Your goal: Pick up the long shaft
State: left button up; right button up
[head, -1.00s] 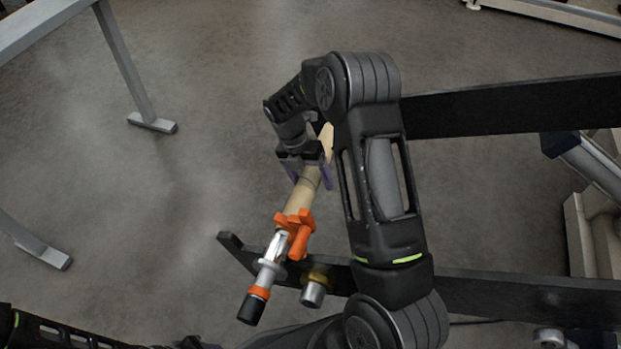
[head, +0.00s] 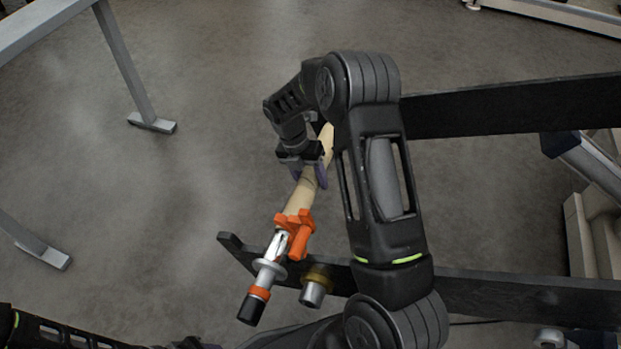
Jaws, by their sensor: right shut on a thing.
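The long shaft (head: 299,198) is a tan, tube-like length with an orange star-shaped collar (head: 295,231), a silver section and a black end at the lower left. It lies slanted, its far part running up behind my right arm. The near part passes over the dark bar. My right gripper (head: 309,178) comes from above, with its purple-tipped fingers closed on both sides of the tan part. Whether the shaft rests on the bar or hangs clear is hard to tell. My left gripper is out of view; only part of my left arm shows at the lower left.
A dark near bar (head: 480,287) and a dark far bar (head: 510,106) reach in from the right. A short silver cylinder with a brass ring (head: 314,290) sits at the near bar. A grey metal frame (head: 128,70) stands at the upper left. The floor between is clear.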

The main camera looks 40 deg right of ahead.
aim_at(311, 172)
jog(key=shift+w+r, duration=0.1)
grip_shut()
jog(key=shift+r, duration=0.1)
jog(key=shift+r+p, duration=1.75)
jog(key=s+a, duration=0.3)
jog(key=a, duration=0.2)
jog(key=s+a+p, duration=0.1)
jog(key=s+a, duration=0.3)
jog(key=a, duration=0.1)
jog(key=s+a+p, duration=0.1)
jog(key=s+a, duration=0.2)
jog(key=a, duration=0.1)
jog(key=shift+s+a+f, duration=0.15)
jog(key=shift+s+a, duration=0.05)
jog(key=shift+a, duration=0.2)
jog(key=shift+p, duration=0.35)
notch_tip(311, 172, up, 13)
jog(key=p, duration=1.1)
